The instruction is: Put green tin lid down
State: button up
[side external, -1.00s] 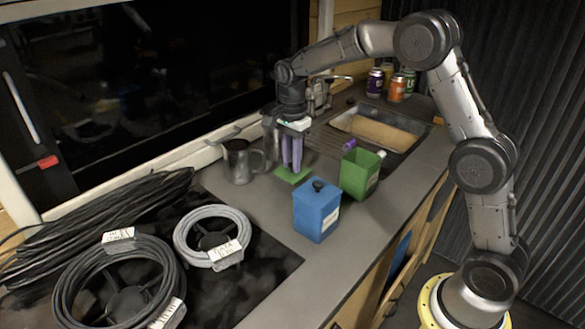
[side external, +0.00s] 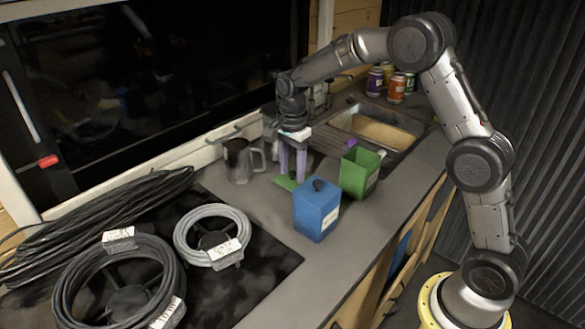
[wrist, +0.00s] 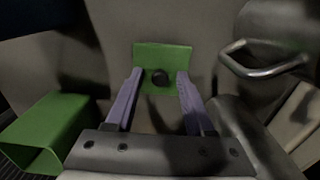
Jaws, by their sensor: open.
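My gripper (side external: 292,180) is just above the counter at the lid, fingers pointing down.
A blue tin (side external: 316,212) with its lid on stands in front. A metal mug (side external: 238,160) stands left of the gripper. A sink (side external: 375,135) and several cans (side external: 396,90) are behind. Cable coils (side external: 125,280) lie at the left front.

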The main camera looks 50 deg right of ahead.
aim_at(293, 172)
jog(key=shift+r, duration=0.1)
notch_tip(293, 172, up, 12)
jog(key=shift+r, duration=0.15)
dwell(0.3)
jog(key=s+a+r+n+t, duration=0.1)
jog(key=s+r+n+t, duration=0.15)
jog(key=s+n, duration=0.6)
jog(key=s+a+r+n+t, duration=0.2)
jog(key=s+r+n, duration=0.15)
jog(key=s, duration=0.95)
jog(key=s+f+n+t, duration=0.1)
jog(key=s+f+n, duration=0.5)
jog(key=s, duration=0.3)
jog(key=shift+a, duration=0.25)
